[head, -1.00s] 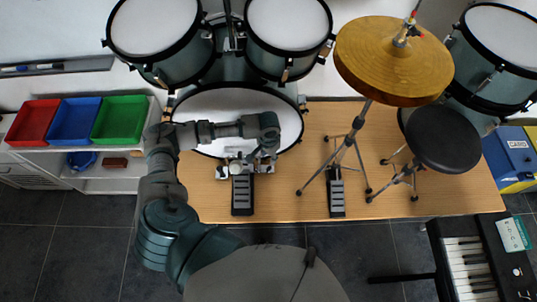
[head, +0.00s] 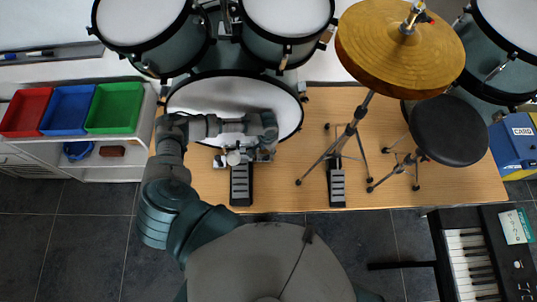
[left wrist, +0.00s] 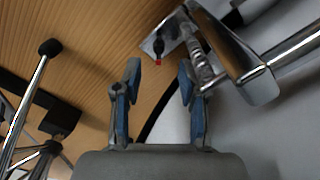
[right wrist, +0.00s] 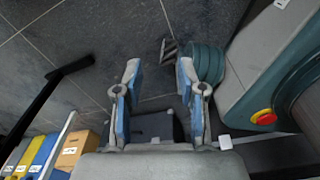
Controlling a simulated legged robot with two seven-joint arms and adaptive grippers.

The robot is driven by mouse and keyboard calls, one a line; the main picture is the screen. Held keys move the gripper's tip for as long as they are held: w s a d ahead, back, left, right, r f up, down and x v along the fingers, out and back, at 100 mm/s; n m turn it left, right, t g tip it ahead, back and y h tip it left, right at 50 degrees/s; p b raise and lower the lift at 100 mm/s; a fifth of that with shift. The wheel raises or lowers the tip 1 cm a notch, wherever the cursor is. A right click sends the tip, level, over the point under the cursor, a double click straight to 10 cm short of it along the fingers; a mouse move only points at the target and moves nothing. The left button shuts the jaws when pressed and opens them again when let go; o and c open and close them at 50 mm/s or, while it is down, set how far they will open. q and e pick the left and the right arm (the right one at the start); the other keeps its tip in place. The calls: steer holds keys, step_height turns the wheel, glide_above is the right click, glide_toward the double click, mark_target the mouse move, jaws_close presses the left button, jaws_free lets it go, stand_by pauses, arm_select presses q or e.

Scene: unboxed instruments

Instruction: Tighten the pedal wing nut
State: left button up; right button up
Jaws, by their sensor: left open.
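The bass drum pedal (head: 241,186) stands on the wooden platform in front of the bass drum (head: 200,97). Chrome pedal hardware (left wrist: 242,62) and a spring are ahead and to the right. A small dark piece with a red tip (left wrist: 158,50) lies beyond the fingertips; I cannot tell whether it is the wing nut. My right gripper (right wrist: 158,75) is open and empty above the floor.
A hi-hat stand with cymbals (head: 395,55) and its pedal (head: 336,185) stand to the right, near a black stool (head: 450,130). Colored bins (head: 68,110) sit on a shelf at left. A keyboard (head: 478,262) is at lower right.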

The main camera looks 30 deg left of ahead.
mark_target(268, 156)
arm_select(q)
steer(key=f, duration=0.4)
steer(key=shift+a+f, duration=0.2)
steer(key=shift+f, duration=0.2)
steer(key=shift+d, duration=0.45)
steer(key=shift+c, duration=0.2)
jaws_close()
steer(key=shift+a+f, duration=0.1)
steer(key=shift+a, duration=0.15)
arm_select(e)
steer(key=shift+w+a+f, duration=0.15)
steer(key=shift+a+f, duration=0.1)
